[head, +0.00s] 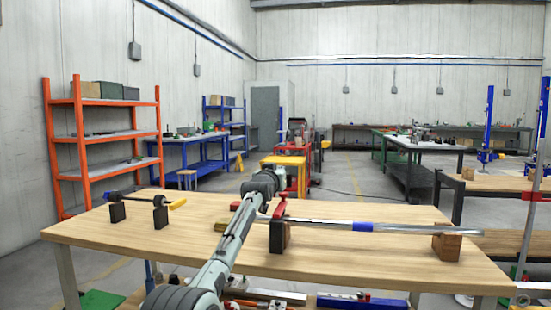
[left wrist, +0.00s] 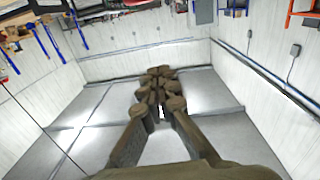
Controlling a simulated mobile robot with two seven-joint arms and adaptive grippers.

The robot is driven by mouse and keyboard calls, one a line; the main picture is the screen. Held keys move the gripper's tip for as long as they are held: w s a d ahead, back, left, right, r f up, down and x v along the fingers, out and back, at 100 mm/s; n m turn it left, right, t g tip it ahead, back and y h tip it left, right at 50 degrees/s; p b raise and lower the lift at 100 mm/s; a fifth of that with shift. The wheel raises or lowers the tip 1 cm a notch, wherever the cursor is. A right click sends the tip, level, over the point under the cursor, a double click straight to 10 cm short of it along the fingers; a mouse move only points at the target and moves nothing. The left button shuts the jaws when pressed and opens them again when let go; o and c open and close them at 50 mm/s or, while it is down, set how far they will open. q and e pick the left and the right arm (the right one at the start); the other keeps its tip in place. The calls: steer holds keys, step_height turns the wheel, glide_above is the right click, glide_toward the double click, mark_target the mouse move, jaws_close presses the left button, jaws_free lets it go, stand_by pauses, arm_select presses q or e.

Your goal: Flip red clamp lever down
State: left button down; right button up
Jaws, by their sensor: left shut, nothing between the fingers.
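The red clamp lever (head: 280,205) stands up from the clamp on the wooden workbench, just right of my left wrist. A long metal bar (head: 415,229) with a blue sleeve (head: 362,227) runs right from it. A dark block (head: 279,236) and a wooden block (head: 447,247) support this bar. More red (head: 235,206) shows at the left side of my arm, which hides part of the clamp. My left gripper is shut and empty in the left wrist view (left wrist: 162,80). In the head view its fingers are hard to make out near the lever; contact cannot be told.
An upright metal bar with a red piece (head: 533,196) stands at the right edge. The bench middle between has free room.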

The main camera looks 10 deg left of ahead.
arm_select(q)
steer(key=s+r, duration=0.5)
steer(key=s, duration=0.1)
steer(key=shift+a+r+b, duration=0.25)
steer(key=shift+b, duration=0.1)
arm_select(e)
steer(key=r, duration=0.1)
steer(key=w+r, duration=0.2)
steer(key=shift+a+r, duration=0.15)
steer(key=shift+a, duration=0.15)
arm_select(q)
steer(key=shift+d, duration=0.15)
arm_select(e)
steer(key=shift+d, duration=0.1)
